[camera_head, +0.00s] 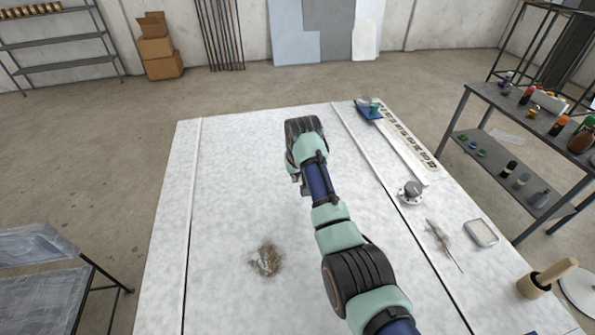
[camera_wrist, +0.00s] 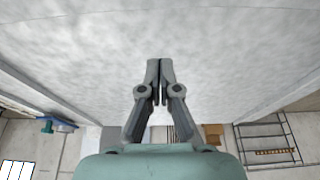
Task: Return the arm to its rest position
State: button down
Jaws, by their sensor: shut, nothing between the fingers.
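My arm reaches from the lower right over the white table (camera_head: 225,200) in the head view. My gripper is mostly hidden behind my wrist in that view. In the wrist view my gripper (camera_wrist: 160,64) shows clearly; its two grey fingers are together with nothing between them. It is over the bare table surface (camera_wrist: 220,50), and no object is near the fingertips.
A brownish scattered patch (camera_head: 267,260) lies on the table. Along the right are a slotted strip (camera_head: 405,138), a blue tray (camera_head: 369,110), a small metal piece (camera_head: 410,191), a square dish (camera_head: 481,233) and a mortar with pestle (camera_head: 546,278). The table's left half is mostly clear.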

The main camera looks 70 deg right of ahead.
jog(key=shift+v, duration=2.35)
jog(key=shift+d, duration=0.1)
